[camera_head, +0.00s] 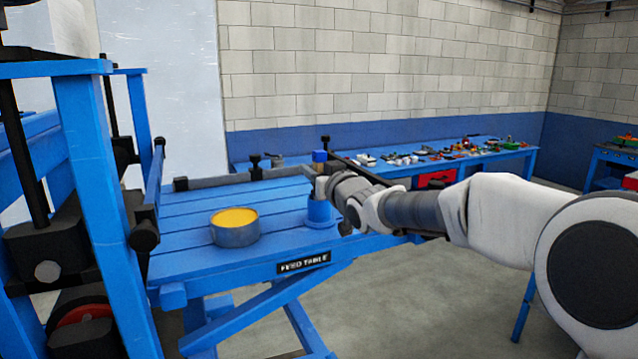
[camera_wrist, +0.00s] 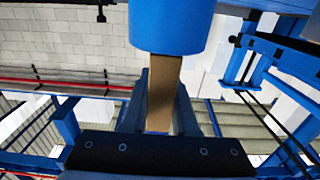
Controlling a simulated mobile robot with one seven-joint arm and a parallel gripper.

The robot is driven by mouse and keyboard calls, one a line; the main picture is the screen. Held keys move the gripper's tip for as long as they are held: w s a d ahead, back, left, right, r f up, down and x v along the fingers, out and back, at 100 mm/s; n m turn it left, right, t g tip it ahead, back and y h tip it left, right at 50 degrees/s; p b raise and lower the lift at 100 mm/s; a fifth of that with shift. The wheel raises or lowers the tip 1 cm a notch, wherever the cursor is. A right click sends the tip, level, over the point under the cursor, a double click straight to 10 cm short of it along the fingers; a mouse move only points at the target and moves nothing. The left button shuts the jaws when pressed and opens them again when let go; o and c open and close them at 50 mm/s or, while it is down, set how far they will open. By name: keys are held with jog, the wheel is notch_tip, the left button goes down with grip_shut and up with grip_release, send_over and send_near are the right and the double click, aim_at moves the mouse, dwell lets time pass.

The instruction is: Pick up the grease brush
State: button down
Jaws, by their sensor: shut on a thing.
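The grease brush stands upright at the right end of the feed table. A blue cylindrical holder (camera_head: 319,212) stands on the table just below my gripper. A large blue cylinder (camera_wrist: 172,25) meets the shaft at the top edge of the wrist view. The brush's lower end is hidden there.
A round grey tin (camera_head: 234,235) of yellow grease sits left of the holder on the blue feed table (camera_head: 185,256). A blue machine frame (camera_head: 92,170) rises at left. A bench (camera_head: 500,158) with several small parts runs along the wall behind.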

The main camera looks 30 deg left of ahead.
notch_tip(320, 180, up, 10)
jog(key=p, duration=0.1)
dwell(0.4)
dwell(0.5)
